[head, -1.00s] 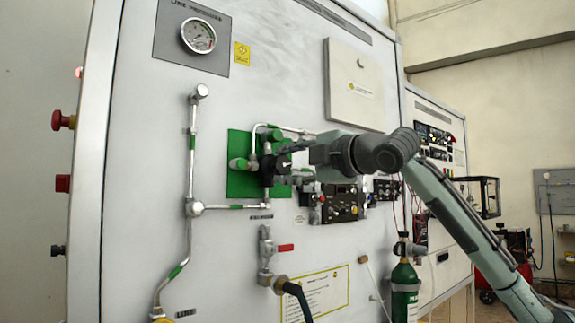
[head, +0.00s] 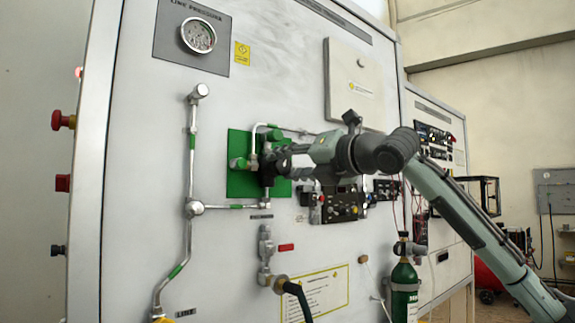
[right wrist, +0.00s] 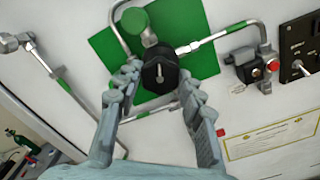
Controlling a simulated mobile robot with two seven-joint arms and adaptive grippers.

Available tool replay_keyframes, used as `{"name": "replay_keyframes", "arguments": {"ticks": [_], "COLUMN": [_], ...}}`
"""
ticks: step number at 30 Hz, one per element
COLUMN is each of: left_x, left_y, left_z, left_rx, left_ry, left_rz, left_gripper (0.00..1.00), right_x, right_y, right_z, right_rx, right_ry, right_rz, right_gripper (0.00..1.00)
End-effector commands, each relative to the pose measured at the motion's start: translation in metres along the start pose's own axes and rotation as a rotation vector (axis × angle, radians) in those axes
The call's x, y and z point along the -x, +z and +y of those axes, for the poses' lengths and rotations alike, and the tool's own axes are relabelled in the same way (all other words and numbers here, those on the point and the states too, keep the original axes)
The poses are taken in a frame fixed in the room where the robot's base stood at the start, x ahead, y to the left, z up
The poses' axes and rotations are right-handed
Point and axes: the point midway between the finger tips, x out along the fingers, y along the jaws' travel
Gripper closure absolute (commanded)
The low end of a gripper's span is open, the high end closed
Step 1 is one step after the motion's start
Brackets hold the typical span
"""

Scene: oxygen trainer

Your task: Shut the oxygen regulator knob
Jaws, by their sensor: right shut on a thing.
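The oxygen regulator knob is a black round knob (right wrist: 159,74) with a pale pointer mark, in front of a green plate (right wrist: 200,25). In the head view it is largely hidden by my right gripper (head: 279,160), which comes in from the right. In the right wrist view the two fingers of my right gripper (right wrist: 160,80) lie on either side of the knob, shut on it. A green cap (right wrist: 134,20) sits just above the knob. My left gripper is not in view.
Metal pipes (head: 192,150) run up the white panel left of the knob. A pressure gauge (head: 198,36) is at the top left. A small black control box (head: 342,205) is close below my right gripper. A green cylinder (head: 404,285) stands at the lower right.

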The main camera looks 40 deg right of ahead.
Motion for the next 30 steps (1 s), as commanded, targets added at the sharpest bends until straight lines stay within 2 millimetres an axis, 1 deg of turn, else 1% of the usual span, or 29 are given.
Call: {"name": "replay_keyframes", "arguments": {"ticks": [6,15,22,30], "left_x": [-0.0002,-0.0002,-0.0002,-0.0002], "left_y": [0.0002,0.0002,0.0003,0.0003], "left_z": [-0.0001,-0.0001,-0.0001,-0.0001], "left_rx": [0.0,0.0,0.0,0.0], "left_ry": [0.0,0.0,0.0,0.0], "left_rz": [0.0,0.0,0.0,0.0], "left_gripper": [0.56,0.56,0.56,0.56], "right_x": [-0.0003,-0.0001,-0.0002,-0.0003], "right_y": [-0.0013,-0.0011,-0.0013,-0.0014], "right_z": [-0.0004,-0.0004,-0.0005,-0.0007], "right_rx": [0.178,0.345,0.401,0.415], "right_ry": [-0.001,0.0,-0.001,-0.001], "right_rz": [0.003,0.003,0.003,0.003], "right_gripper": [0.91,0.91,0.91,0.91]}}
